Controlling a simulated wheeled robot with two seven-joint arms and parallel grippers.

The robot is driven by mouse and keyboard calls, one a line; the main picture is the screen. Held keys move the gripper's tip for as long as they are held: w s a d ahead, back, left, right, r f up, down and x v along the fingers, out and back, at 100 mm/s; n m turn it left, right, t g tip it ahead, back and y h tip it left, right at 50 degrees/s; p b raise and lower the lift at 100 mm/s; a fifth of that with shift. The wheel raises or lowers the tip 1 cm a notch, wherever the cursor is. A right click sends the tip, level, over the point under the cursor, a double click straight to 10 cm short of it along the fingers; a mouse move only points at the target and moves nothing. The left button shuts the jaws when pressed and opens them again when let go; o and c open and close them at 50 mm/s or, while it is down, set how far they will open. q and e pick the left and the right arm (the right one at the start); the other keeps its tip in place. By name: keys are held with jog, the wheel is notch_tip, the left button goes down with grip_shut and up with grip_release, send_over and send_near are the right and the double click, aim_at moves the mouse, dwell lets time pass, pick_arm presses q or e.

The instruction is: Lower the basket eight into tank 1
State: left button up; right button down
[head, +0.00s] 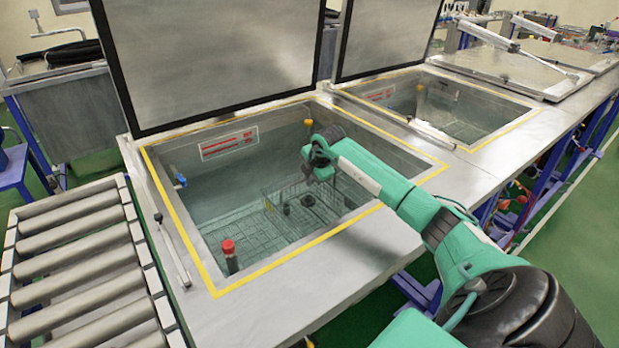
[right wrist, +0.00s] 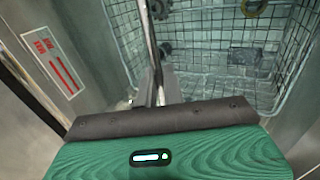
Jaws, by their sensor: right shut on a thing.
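The near tank (head: 180,245), edged with a yellow line, stands open; I take it as tank 1, though no number is readable. A wire-mesh basket (head: 272,207) is inside it, below the rim and on the right side, with dark parts in it. My right gripper (head: 318,174) reaches down into the tank over the basket. In the right wrist view the gripper (right wrist: 157,92) is shut on the basket's metal handle bar (right wrist: 150,40); the mesh (right wrist: 285,50) lies beyond. I cannot tell whether the basket touches the tank floor. My left gripper is out of view.
The tank's raised lid (head: 210,60) stands behind it. A second open tank (head: 450,110) and closed lids (head: 510,65) are to the right. A red-capped post (head: 229,255) stands in the near corner. A roller conveyor (head: 80,265) is at left.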

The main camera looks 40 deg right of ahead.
jog(key=shift+r, duration=0.15)
